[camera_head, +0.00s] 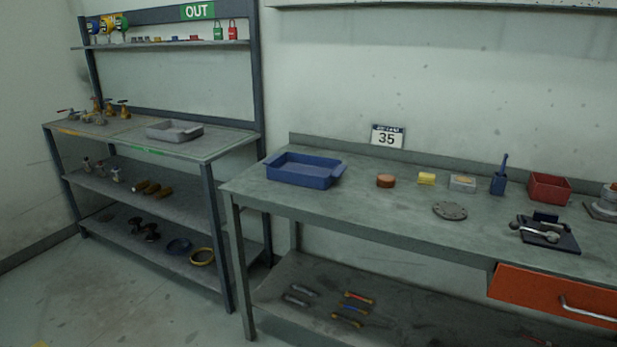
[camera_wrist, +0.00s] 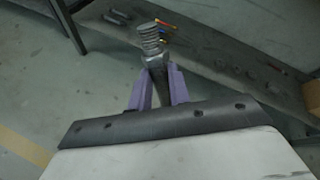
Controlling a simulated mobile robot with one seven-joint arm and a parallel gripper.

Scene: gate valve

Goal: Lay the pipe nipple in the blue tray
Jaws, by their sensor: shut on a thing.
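The blue tray (camera_head: 305,171) stands on the left end of the grey workbench in the head view and looks empty. My gripper (camera_wrist: 158,88) shows only in the wrist view. Its two purple fingers are shut on the pipe nipple (camera_wrist: 151,42), a grey metal piece with a threaded end that sticks out beyond the fingertips.
On the workbench (camera_head: 360,212), right of the tray, are an orange-brown round piece (camera_head: 385,181), a yellow block (camera_head: 426,178), a flange (camera_head: 450,210) and a red bin (camera_head: 549,188). An orange drawer (camera_head: 555,294) juts out at the front right.

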